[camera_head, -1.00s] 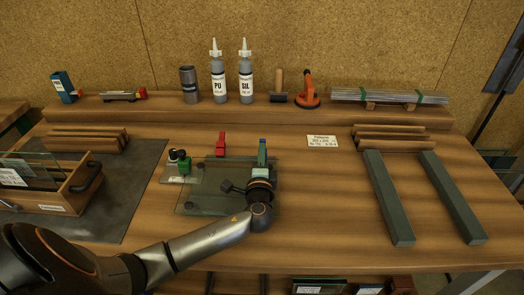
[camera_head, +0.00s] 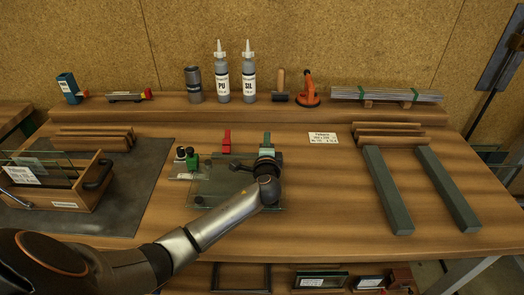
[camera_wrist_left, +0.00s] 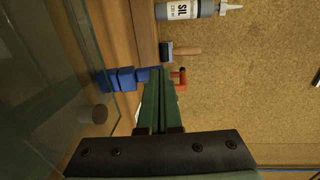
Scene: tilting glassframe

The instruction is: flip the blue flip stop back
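The blue flip stop (camera_wrist_left: 124,78) shows in the left wrist view as a row of blue blocks left of my green fingertips. In the head view it is hidden behind my left gripper (camera_head: 266,138). The green fingers of my left gripper (camera_wrist_left: 157,75) lie close together with nothing visible between them. Their tips are very near the stop's right end; I cannot tell whether they touch it. A red stop (camera_head: 227,142) stands upright to the left, at the back of the glass fixture (camera_head: 215,188). My right gripper is not in view.
A small unit with green and black knobs (camera_head: 191,160) stands at the fixture's left. Behind is a raised shelf with two bottles (camera_head: 222,78) and an orange suction lifter (camera_head: 307,90). Two grey-green bars (camera_head: 388,190) lie right. A wooden crate (camera_head: 85,196) stands left.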

